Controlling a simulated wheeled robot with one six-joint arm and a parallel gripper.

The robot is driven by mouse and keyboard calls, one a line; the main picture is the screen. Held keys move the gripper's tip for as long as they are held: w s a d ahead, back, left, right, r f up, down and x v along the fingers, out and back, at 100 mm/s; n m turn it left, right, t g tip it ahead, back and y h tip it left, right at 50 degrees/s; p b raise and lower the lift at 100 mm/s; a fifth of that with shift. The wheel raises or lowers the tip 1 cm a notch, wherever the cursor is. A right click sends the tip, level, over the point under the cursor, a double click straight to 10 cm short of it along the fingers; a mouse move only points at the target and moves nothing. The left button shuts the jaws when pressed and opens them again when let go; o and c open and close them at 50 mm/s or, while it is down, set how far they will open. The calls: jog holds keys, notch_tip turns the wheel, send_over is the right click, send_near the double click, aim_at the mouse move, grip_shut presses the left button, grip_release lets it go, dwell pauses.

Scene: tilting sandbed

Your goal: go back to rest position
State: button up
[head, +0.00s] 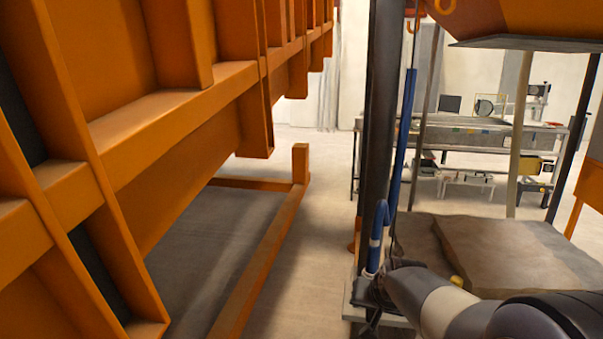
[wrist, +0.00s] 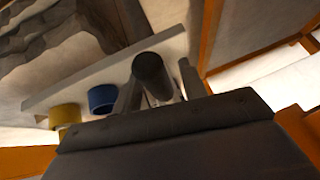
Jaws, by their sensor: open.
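My gripper (wrist: 160,88) shows in the wrist view, its two grey fingers standing apart beyond the dark wrist body. It is open. A dark cylinder (wrist: 154,76) appears between the fingers in the picture; I cannot tell how far beyond them it is, and nothing is clearly gripped. In the head view, part of my arm reaches in from the lower right beside a dark upright post (head: 383,130). My gripper cannot be made out there.
A large orange ribbed frame (head: 140,125) fills the left, with an orange floor rail (head: 262,260). A blue pole (head: 402,150) stands by the post. A stone-like slab (head: 520,252) lies right. Blue (wrist: 102,98) and yellow (wrist: 66,115) round objects sit near a pale ledge. Clear floor (head: 325,215) lies mid-view.

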jog(key=shift+w+f+t+b, duration=0.1)
jog(key=shift+f+t+b, duration=0.7)
jog(key=shift+b, duration=0.95)
jog(key=shift+r+t+b, duration=0.3)
jog(key=shift+t+b, duration=0.05)
jog(key=shift+t, duration=0.15)
